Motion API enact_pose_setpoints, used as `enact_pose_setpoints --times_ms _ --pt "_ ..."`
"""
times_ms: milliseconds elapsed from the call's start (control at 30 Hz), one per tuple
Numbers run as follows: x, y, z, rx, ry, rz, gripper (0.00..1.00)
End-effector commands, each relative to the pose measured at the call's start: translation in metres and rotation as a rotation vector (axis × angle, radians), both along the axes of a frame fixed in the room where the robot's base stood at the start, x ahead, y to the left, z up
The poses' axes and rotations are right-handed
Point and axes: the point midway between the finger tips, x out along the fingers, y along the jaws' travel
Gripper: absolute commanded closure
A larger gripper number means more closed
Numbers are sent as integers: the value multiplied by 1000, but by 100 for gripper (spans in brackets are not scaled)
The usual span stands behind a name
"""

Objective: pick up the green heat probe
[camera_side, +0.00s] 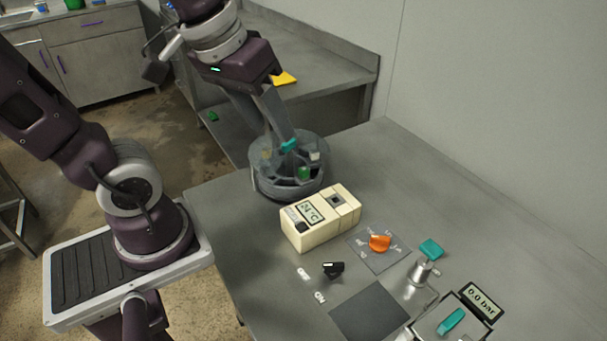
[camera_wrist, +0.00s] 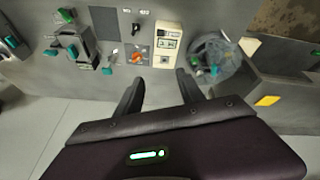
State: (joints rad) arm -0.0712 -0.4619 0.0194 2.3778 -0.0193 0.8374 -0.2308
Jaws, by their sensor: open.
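A small green piece, which looks like the green heat probe (camera_side: 304,173), stands in a round, see-through divided container (camera_side: 262,190) on the steel bench. A green piece also shows in that container in the wrist view (camera_wrist: 214,71). My gripper (camera_side: 284,136) is above the container in the side view, its fingers pointing down. In the wrist view its two fingers (camera_wrist: 160,76) are spread with nothing between them, and the container lies beyond the right finger. The lower part of the green piece is hidden.
A teal piece (camera_side: 289,146) and a pale piece share the container. Beside it stands a cream temperature box (camera_side: 318,217). An orange knob (camera_side: 379,242), a black switch (camera_side: 333,269), a valve with a teal handle (camera_side: 431,249) and a pressure display (camera_side: 481,301) are nearby.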

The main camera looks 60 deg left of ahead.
Motion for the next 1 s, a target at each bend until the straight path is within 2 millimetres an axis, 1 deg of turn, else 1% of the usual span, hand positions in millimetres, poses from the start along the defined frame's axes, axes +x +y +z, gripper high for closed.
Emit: enact_pose_setpoints --times_ms 33,67,100,167,200,267,300,333,400,500,667,767,900,1000 --pt "28 11 -10 -47 58 134 55" --pt "45 19 -18 -77 85 227 55" --pt "67 32 -30 -112 120 348 55" --pt "97 52 -55 -157 172 533 55" --pt "114 66 -75 -182 202 654 55" --pt "134 87 -107 -210 244 820 55" --pt "144 99 -127 -224 267 919 55" --pt "149 108 -142 -231 281 984 55" --pt "157 123 -170 -244 306 1108 55" --pt "161 135 -194 -251 325 1208 55" --pt "161 139 -215 -253 331 1236 55" --pt "158 141 -231 -253 332 1235 55" --pt "154 144 -258 -252 332 1233 55" --pt "154 144 -269 -251 330 1231 55"
